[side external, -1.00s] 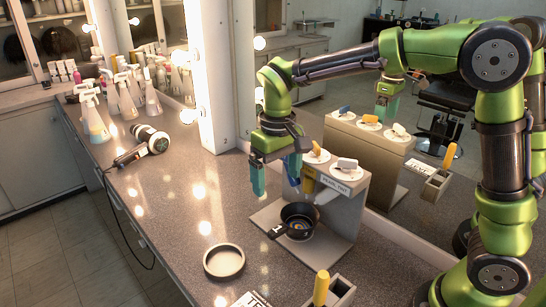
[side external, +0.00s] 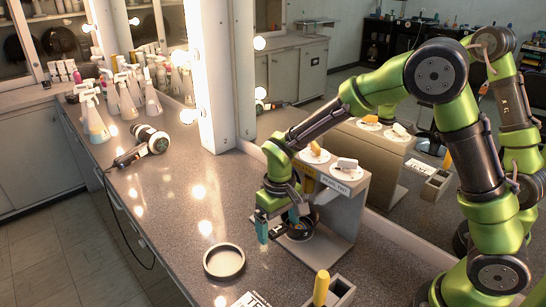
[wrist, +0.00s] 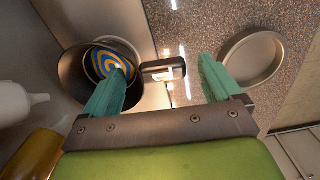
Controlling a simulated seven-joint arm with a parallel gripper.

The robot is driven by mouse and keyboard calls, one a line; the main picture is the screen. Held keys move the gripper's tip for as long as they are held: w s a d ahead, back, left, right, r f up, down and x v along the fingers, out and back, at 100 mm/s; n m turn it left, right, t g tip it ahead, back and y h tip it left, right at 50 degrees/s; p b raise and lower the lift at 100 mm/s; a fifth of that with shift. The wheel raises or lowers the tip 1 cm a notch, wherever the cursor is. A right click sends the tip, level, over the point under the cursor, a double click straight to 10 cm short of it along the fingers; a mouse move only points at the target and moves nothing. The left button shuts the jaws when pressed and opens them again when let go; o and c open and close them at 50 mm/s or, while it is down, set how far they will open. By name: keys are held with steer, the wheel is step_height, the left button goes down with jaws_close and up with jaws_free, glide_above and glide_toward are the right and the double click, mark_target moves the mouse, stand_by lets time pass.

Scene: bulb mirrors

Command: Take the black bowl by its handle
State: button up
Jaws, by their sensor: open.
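The black bowl (wrist: 68,82) stands on the grey base of the dispenser stand, with blue and yellow rings showing inside it. Its short black handle (wrist: 163,70) points right in the wrist view, toward the space between my fingers. My gripper (wrist: 162,66) is open and empty, its teal fingers on either side of the handle in that view. The left finger overlaps the bowl's rim in the picture; I cannot tell if they touch.
A round grey dish (side external: 224,262) lies on the counter in front. A yellow-handled tool (side external: 321,287) stands in a holder nearby. The dispenser stand (side external: 345,205) rises close behind the bowl. A hair dryer (side external: 147,143) and several spray bottles are farther off. The counter's left middle is clear.

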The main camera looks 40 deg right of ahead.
steer(key=shift+f, duration=0.1)
steer(key=shift+c, duration=0.3)
steer(key=c, duration=1.3)
